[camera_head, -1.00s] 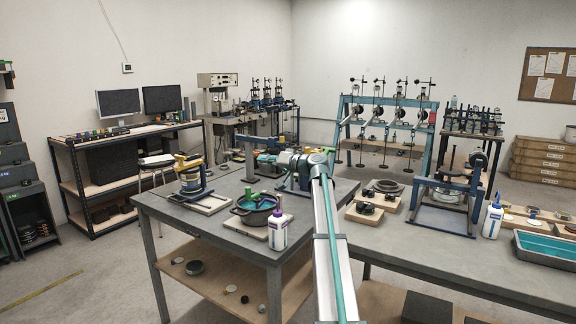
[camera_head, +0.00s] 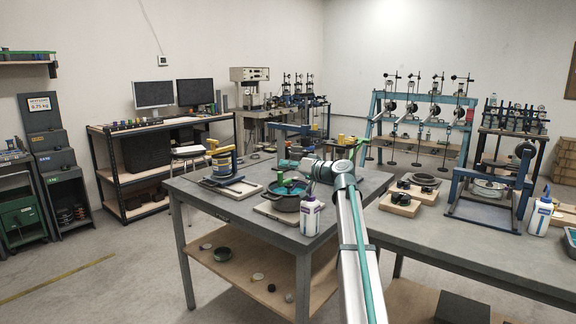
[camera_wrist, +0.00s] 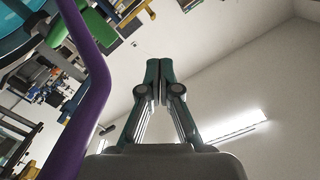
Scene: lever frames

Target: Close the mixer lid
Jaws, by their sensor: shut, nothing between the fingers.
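I cannot single out a mixer lid with certainty. A dark round pot (camera_head: 288,203) with teal and green parts at its top sits on a board on the near workbench (camera_head: 240,222). My arm reaches over the bench, and its wrist end lies just behind and right of the pot; my gripper's fingertips are not clear there. In the wrist view my gripper (camera_wrist: 159,70) is shut and empty, its fingers together. A curved purple bar (camera_wrist: 96,75) passes close on the left, with a green part (camera_wrist: 97,28) beside it. I cannot tell whether they touch my gripper.
A white bottle (camera_head: 310,217) stands right of the pot. Round parts on boards (camera_head: 400,197) and a blue stand (camera_head: 487,195) are to the right. Open floor lies left.

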